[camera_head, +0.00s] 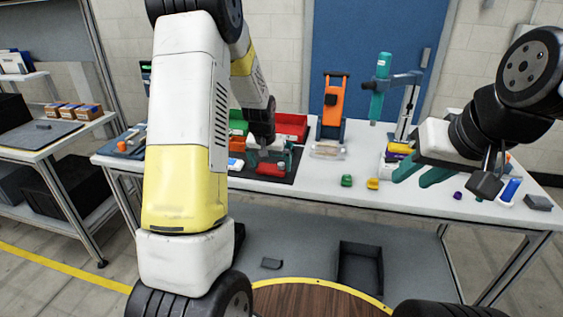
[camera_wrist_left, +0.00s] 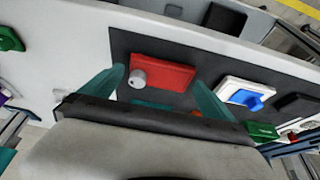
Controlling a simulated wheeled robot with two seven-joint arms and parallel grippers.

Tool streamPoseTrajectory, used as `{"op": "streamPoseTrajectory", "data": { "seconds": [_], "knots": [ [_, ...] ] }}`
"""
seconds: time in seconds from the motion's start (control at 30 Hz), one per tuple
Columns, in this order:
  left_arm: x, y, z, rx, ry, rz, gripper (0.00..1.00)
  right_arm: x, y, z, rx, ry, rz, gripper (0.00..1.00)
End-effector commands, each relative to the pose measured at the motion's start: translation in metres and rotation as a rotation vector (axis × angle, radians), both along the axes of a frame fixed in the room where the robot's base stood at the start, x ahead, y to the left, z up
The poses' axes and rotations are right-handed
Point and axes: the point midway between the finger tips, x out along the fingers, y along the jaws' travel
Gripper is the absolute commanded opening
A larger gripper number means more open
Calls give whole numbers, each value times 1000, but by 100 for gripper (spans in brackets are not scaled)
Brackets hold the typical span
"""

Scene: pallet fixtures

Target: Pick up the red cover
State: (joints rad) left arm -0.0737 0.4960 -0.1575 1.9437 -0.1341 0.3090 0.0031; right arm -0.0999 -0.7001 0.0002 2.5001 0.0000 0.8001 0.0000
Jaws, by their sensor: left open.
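The red cover (camera_wrist_left: 170,75) is a flat red block with a round grey knob near one end. It lies on a dark mat (camera_wrist_left: 125,42) on the table, and also shows below the left gripper in the head view (camera_head: 270,169). My left gripper (camera_wrist_left: 158,86) is open, with its two teal fingers on either side of the cover in the wrist view. Nothing shows held in it; whether the fingers touch the cover I cannot tell. My right gripper (camera_head: 420,174) is over the right part of the table, its teal fingers apart and empty.
A white and blue block (camera_wrist_left: 243,94) lies on the mat beside the cover. A red bin (camera_head: 291,125) stands behind, with an orange fixture (camera_head: 333,104) and a teal tool on a stand (camera_head: 380,85). Small green (camera_head: 347,180) and yellow (camera_head: 373,183) pieces lie to the right.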

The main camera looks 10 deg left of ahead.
Motion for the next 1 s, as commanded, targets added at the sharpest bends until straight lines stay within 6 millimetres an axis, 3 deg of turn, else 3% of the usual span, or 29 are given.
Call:
{"op": "streamPoseTrajectory", "data": {
  "seconds": [0.13, 0.4, 0.67, 1.0],
  "knots": [
    [7, 0, -15, 0, 0, 0, 100, 0, 0, 0, 0, 0, 0, 36],
    [8, 0, -17, 0, -1, 1, 100, 0, 0, 0, 0, 0, 0, 36],
    [7, 0, -16, 0, -1, 1, 50, 0, 0, 0, 0, 0, 0, 36],
    [8, 0, -12, 0, -2, 0, 49, 0, 0, 0, 0, 0, 0, 36]
  ]
}}
